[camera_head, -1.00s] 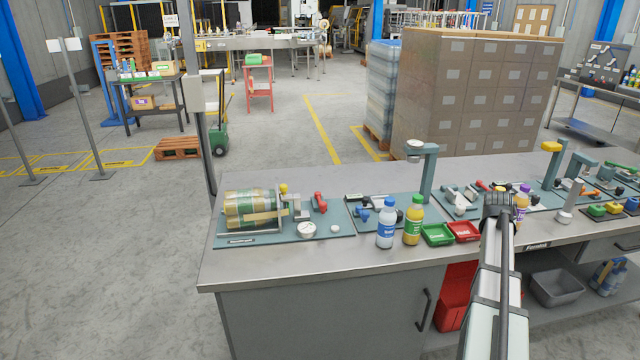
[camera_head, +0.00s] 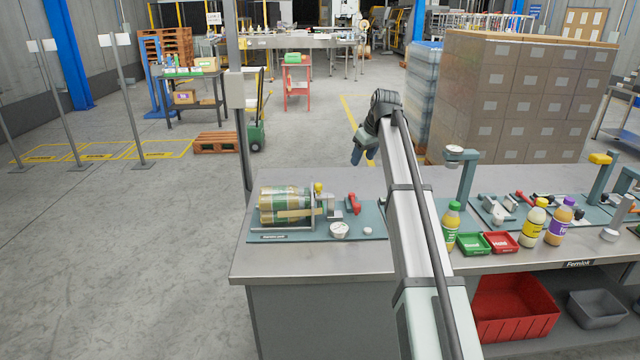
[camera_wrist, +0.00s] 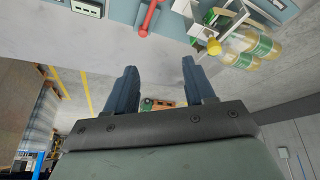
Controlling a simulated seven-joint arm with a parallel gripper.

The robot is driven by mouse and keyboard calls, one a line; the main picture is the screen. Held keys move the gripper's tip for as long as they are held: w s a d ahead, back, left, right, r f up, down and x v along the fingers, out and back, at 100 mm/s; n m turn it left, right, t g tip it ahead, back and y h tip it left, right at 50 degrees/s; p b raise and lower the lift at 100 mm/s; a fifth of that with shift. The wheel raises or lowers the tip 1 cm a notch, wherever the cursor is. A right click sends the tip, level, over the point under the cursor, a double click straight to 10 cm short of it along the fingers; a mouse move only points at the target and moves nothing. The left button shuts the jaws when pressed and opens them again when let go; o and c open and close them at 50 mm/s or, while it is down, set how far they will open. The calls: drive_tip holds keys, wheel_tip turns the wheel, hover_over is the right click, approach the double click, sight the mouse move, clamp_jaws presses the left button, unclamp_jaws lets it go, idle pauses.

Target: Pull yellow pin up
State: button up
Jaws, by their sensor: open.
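The yellow pin (camera_head: 319,188) is a small round knob on top of the fixture at the right end of the bottle pack (camera_head: 285,205), on the left of the bench. In the wrist view the yellow pin (camera_wrist: 214,47) shows at upper right, beside the bottles (camera_wrist: 250,47). My gripper (camera_head: 362,152) is raised beyond the far bench edge, to the right of and apart from the pin. In the wrist view its two dark fingers (camera_wrist: 160,85) are apart with nothing between them.
A red-handled clamp (camera_head: 353,203) stands right of the pin on the same plate, near a round white gauge (camera_head: 339,229). Several bottles, a green tray (camera_head: 473,244) and a red tray (camera_head: 503,243) stand further right. The bench front left is bare.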

sight(319, 184)
drive_tip(key=a+r+n+g+y, duration=0.1)
drive_tip(key=a+r+n, duration=0.1)
drive_tip(key=a, duration=0.8)
drive_tip(key=x, duration=1.4)
drive_tip(key=shift+s+f, duration=0.1)
drive_tip(key=shift+s, duration=0.3)
clamp_jaws()
